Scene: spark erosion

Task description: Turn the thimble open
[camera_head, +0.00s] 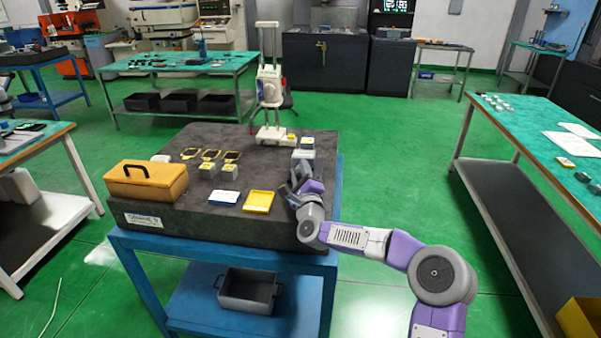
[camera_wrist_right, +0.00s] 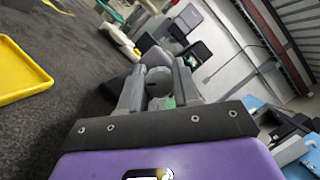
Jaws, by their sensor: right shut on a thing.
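My right gripper (camera_head: 297,180) is at the right part of the dark stone plate, reaching in from the right. In the right wrist view its two grey fingers (camera_wrist_right: 158,90) are closed on both sides of a round grey part, which I take to be the thimble (camera_wrist_right: 158,80). The body behind it is partly hidden by the fingers. In the head view the gripper covers the thimble, just in front of a small grey device (camera_head: 304,154). The thimble's scale cannot be read. My left gripper is not in view.
The stone plate (camera_head: 180,222) lies on a blue stand. It carries a yellow case (camera_head: 147,184), a yellow tray (camera_head: 259,201), a white-blue card (camera_head: 224,197), small blocks (camera_head: 217,172) and a tall white gauge stand (camera_head: 270,90).

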